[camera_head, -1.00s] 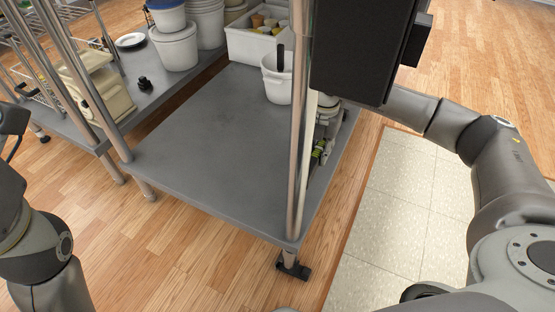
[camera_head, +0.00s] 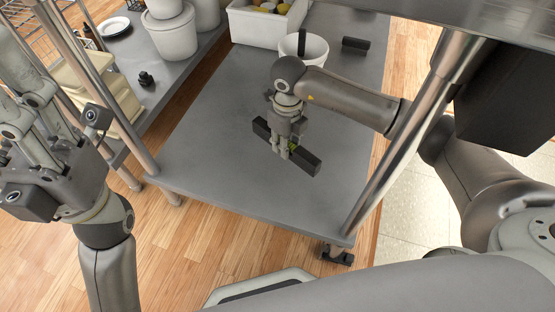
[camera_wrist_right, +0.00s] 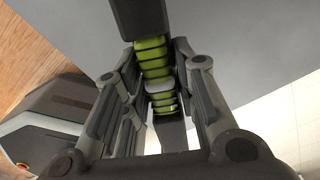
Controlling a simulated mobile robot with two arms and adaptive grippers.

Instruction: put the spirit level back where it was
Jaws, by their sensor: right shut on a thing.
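The spirit level (camera_head: 305,163) is a dark bar held slantwise over the bare grey table top. My right gripper (camera_head: 284,152) is shut around its middle, pointing down. I cannot tell whether the bar touches the table. In the right wrist view the spirit level (camera_wrist_right: 172,134) runs between the fingers, its dark ends showing above and below, with lime-green parts between the fingers. My left gripper (camera_head: 25,85) is raised at the left edge, away from the table; its fingertips are not clear.
The grey table (camera_head: 225,150) has free room around the bar. A white pail (camera_head: 303,47), a white bin of small items (camera_head: 265,22) and a small black block (camera_head: 355,45) stand at its back. Metal posts (camera_head: 405,135) rise at its front corners.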

